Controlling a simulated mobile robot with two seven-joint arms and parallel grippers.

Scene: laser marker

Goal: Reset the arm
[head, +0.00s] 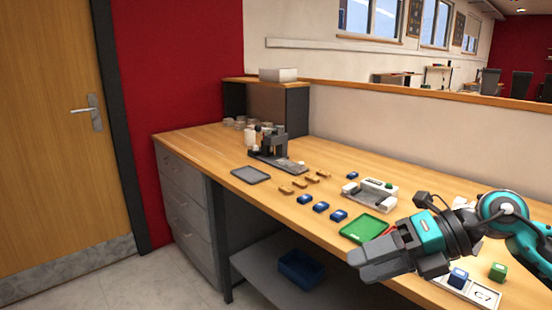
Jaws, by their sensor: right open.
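My right arm comes in from the right edge of the head view, with teal and dark grey links. Its gripper (372,264) points left and hangs over the front edge of the workbench (230,150), just in front of a green tray (364,229). The gripper is open, and I see nothing held in it. My left gripper is not in view.
A laser marker (268,143) stands toward the back left, with a grey tray (250,175) beside it. Several wooden pieces and blue blocks (321,207) lie along the bench. A white device (370,194) sits behind the green tray. A green block (498,271) is at right.

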